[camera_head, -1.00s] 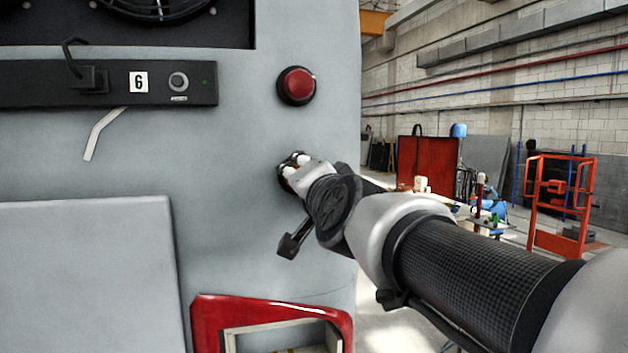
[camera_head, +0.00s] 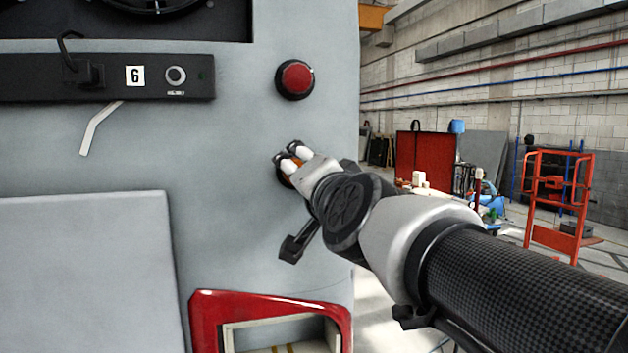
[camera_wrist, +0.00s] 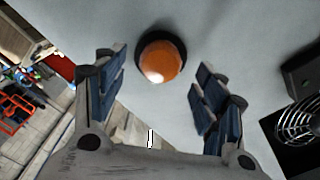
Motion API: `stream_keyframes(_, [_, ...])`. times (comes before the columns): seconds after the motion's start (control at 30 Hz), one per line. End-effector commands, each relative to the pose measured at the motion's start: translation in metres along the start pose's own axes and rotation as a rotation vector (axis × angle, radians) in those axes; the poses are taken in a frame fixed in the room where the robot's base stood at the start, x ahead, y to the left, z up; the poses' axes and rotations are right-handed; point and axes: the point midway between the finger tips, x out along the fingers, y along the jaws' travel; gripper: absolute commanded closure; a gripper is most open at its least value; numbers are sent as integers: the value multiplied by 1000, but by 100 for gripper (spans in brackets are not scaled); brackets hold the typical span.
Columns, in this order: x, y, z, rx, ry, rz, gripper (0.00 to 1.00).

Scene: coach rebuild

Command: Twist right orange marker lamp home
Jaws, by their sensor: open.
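The orange marker lamp (camera_wrist: 161,60) is a round dome in a black ring on the grey coach panel. In the wrist view it lies just beyond the fingertips, between the two fingers' lines. My gripper (camera_wrist: 161,85) is open and empty, its blue-padded fingers spread to either side, with a gap to the lamp. In the head view my gripper (camera_head: 291,156) is in front of the lamp and covers most of it; only a sliver of the orange lamp (camera_head: 297,164) shows. Whether the lamp sits crooked cannot be told.
A red lamp (camera_head: 294,79) sits above on the same panel. A black bar (camera_head: 107,79) marked 6 is at the left, with a bent white lever (camera_head: 99,129) below it. A red frame (camera_head: 270,304) is below. The hall lies open to the right.

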Motion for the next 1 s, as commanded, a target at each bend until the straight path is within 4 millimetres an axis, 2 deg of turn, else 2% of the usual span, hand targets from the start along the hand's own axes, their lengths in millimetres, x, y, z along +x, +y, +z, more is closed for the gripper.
stream_keyframes(0.1, [-23,-1,-1,1,2,-3,36])
stream_keyframes(0.3, [-38,0,0,1,0,-1,36])
stream_keyframes(0.5, [-46,0,0,0,0,-2,36])
stream_keyframes(0.83, [-47,1,1,-1,-2,-1,36])
stream_keyframes(0.93, [-51,12,11,-25,-24,7,36])
stream_keyframes(1.0, [-59,34,29,-69,-66,24,36])
